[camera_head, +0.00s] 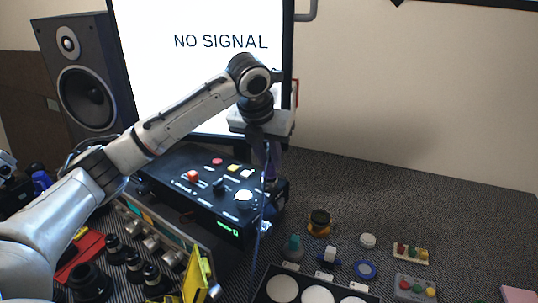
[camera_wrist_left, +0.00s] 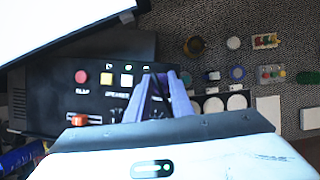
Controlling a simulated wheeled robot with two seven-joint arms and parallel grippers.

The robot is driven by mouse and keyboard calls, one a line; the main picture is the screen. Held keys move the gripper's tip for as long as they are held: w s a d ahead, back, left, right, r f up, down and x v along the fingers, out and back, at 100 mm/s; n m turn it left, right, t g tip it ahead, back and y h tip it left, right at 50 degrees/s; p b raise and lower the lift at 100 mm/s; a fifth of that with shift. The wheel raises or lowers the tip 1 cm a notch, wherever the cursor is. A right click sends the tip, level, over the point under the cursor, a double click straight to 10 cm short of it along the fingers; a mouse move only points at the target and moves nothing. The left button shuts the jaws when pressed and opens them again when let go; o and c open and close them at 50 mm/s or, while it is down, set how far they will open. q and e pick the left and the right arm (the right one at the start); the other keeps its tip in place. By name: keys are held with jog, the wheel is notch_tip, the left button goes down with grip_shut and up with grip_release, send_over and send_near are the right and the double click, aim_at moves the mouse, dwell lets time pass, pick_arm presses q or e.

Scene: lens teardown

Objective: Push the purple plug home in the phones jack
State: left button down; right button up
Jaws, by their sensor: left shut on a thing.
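The black box (camera_head: 165,180), with coloured buttons and a green lit display, stands on the dark table in the head view. It also shows in the left wrist view (camera_wrist_left: 50,95). My left gripper (camera_head: 269,178) points down at the box's right end and is shut on the purple plug, mostly hidden between the fingers. In the left wrist view the fingers (camera_wrist_left: 160,82) reach over the box's edge. A thin cable (camera_head: 259,225) hangs below the gripper. The phones jack is not discernible, so I cannot tell how deep the plug sits. My right gripper is out of view.
A monitor (camera_head: 205,75) reading NO SIGNAL and a speaker (camera_head: 85,75) stand behind. Lens parts (camera_head: 130,262) and a yellow piece (camera_head: 197,275) lie front left. A tray with white discs (camera_head: 268,275) and small knobs lie front right. The back right table is clear.

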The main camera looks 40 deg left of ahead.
pick_arm(q)
jog(key=shift+f, duration=0.6)
dwell(0.3)
jog(key=c, duration=1.5)
grip_release()
jog(key=v, duration=1)
jog(key=shift+s+r, duration=0.15)
